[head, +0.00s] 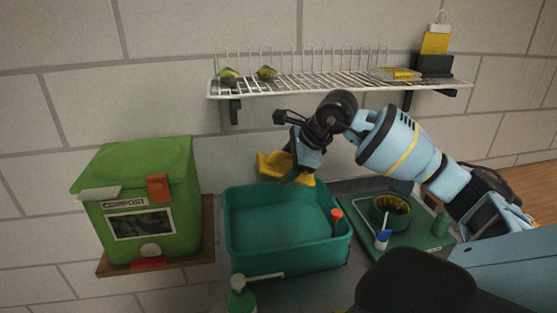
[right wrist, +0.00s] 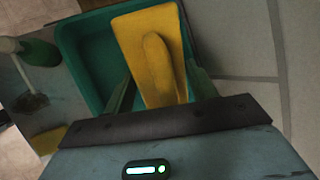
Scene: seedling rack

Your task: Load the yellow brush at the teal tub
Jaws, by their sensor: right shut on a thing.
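The yellow brush (head: 270,164) is held by my right gripper (head: 296,172) over the back edge of the teal tub (head: 290,262). In the right wrist view the yellow brush (right wrist: 150,50) lies between the two green fingers of my right gripper (right wrist: 162,92), which are shut on it. Part of the teal tub (right wrist: 78,50) shows behind and to the left of the brush there. The brush appears above the tub; whether it touches the rim cannot be told. My left gripper is not in view.
A green compost bin (head: 145,195) stands left of the tub. A pump bottle (head: 240,297) is in front. An orange-topped tool (head: 337,216) is at the tub's right side. A green tray (head: 413,243) with a pot (head: 391,210) is at right. A wire shelf (head: 330,90) hangs above.

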